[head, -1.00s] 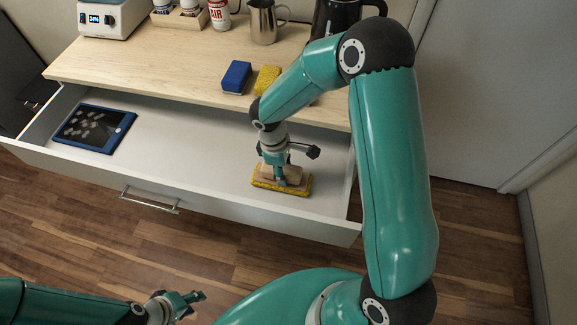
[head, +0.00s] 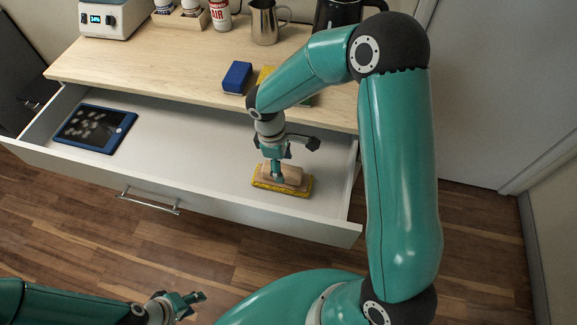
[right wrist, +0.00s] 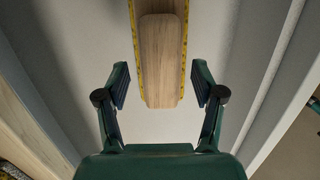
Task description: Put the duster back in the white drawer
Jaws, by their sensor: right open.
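The duster (head: 283,180), a wooden block on a yellow pad, lies flat inside the open white drawer (head: 200,160), towards its right end. My right gripper (head: 276,177) is just above the duster in the head view. In the right wrist view the right gripper (right wrist: 160,88) is open, its fingers apart on either side of the near end of the duster's wooden grip (right wrist: 162,60), with a gap on both sides. My left gripper (head: 190,299) is low at the bottom left, away from the drawer, with nothing seen in it; its jaws are too small to judge.
A blue-framed tablet (head: 95,130) lies in the drawer's left part. On the wooden top (head: 150,60) are a blue sponge (head: 236,77), a yellow one (head: 266,74) partly behind my arm, a metal jug (head: 264,22) and a dark kettle (head: 335,12). The drawer's middle is clear.

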